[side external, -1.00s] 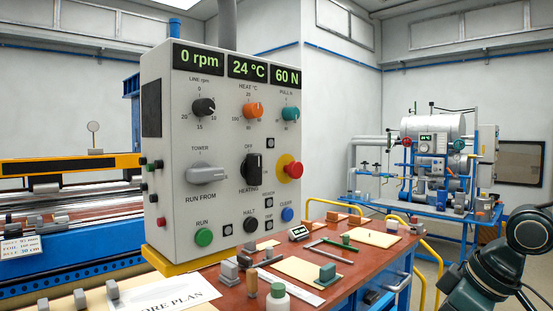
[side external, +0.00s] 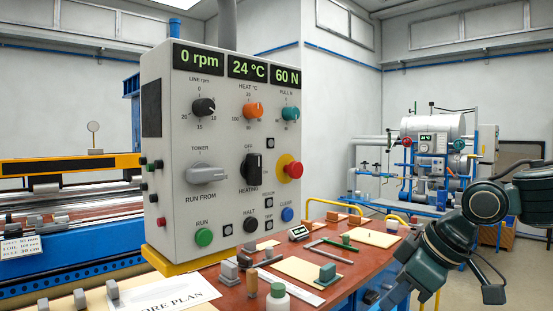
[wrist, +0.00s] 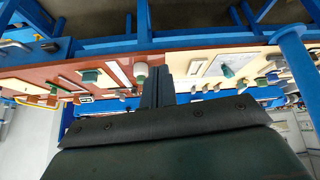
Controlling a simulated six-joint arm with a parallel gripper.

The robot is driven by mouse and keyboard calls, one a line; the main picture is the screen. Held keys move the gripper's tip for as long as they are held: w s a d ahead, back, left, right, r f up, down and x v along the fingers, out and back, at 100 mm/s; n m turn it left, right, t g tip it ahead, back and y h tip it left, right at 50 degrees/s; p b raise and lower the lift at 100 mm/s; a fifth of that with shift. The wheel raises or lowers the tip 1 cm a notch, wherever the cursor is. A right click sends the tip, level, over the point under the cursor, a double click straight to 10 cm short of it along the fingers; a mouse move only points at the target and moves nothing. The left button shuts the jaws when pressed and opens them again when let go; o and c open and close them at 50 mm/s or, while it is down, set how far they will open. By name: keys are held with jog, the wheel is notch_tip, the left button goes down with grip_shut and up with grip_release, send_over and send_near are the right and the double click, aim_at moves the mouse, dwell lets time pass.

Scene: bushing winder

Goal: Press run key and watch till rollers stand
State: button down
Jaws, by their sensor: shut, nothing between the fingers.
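The grey control panel (side external: 218,140) faces the side camera. Its displays read 0 rpm, 24 °C and 60 N. The green RUN key (side external: 203,237) is at its lower left, with nothing touching it. The black HALT key (side external: 250,225) and blue CLEAR key (side external: 287,214) are to the right. The rollers (side external: 75,188) lie on the blue machine at the left, partly hidden by the panel; motion cannot be told. My gripper (wrist: 157,75) is shut and empty in the wrist view, with the bench beyond its fingers. In the side view my arm is at the right, well away from the panel.
A paper sheet (side external: 172,295) lies in front of the panel. A red emergency knob (side external: 293,170) sticks out at the panel's right. Yellow rails (side external: 437,300) stand by the bench's right end.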

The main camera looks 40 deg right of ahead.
aim_at(205, 238)
jog(key=w+a+r+n+t+y, duration=0.1)
jog(key=w+a+r+n, duration=0.1)
jog(key=w+a, duration=0.5)
jog(key=w+a+r+n+t+y, duration=0.1)
jog(key=w+a+r+n, duration=0.2)
jog(key=w+a, duration=0.4)
jog(key=w+r, duration=0.1)
jog(key=w, duration=0.3)
jog(key=shift+a+r+n, duration=0.15)
jog(key=shift+a+n, duration=0.05)
jog(key=shift+n, duration=0.1)
jog(key=shift+w, duration=0.2)
jog(key=shift+w, duration=4.3)
jog(key=shift+w, duration=0.15)
jog(key=shift+w, duration=0.25)
